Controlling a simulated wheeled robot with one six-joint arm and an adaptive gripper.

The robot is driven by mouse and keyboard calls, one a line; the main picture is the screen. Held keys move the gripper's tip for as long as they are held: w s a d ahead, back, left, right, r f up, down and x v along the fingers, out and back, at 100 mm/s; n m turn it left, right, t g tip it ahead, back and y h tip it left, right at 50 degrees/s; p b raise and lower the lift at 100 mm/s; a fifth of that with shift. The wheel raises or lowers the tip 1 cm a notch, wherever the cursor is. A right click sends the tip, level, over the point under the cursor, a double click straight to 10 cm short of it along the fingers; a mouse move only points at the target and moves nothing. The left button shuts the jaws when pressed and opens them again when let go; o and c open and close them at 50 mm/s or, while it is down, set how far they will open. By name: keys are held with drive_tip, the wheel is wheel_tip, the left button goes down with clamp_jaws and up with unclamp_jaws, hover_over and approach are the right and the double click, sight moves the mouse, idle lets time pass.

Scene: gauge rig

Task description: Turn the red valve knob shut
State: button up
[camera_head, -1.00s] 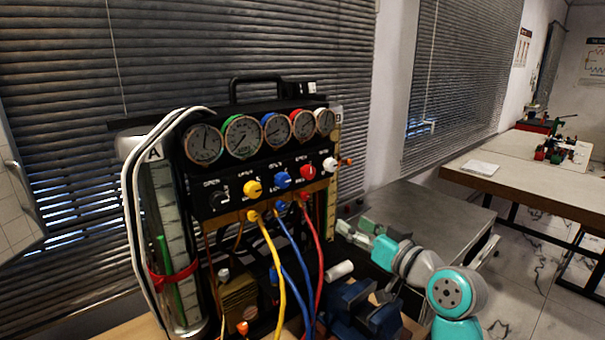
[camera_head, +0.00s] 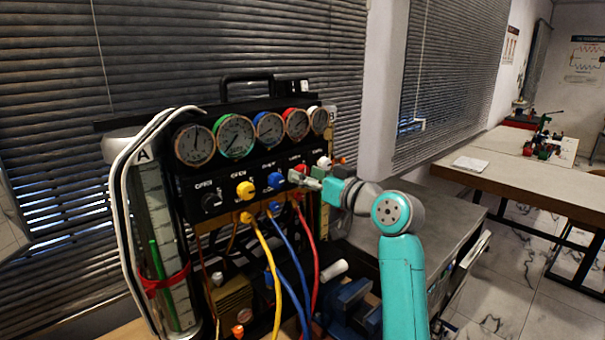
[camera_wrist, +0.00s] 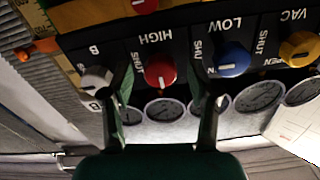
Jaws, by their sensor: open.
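The red valve knob (camera_wrist: 160,72) sits on the black panel under the label HIGH and carries a pale pointer line. In the wrist view it lies between the two spread fingers of my gripper (camera_wrist: 166,85). I cannot tell whether either finger touches it. In the head view my gripper (camera_head: 304,181) is at the panel front and largely hides the red knob, of which a bit of red (camera_head: 301,168) shows above.
The blue knob (camera_wrist: 229,60) is close beside one finger and the white knob (camera_wrist: 96,79) beside the other. A yellow knob (camera_head: 245,189) is further left. Gauges (camera_head: 236,137) line the panel top; yellow, blue and red hoses hang below.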

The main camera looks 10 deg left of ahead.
drive_tip(key=shift+x, duration=1)
clamp_jaws()
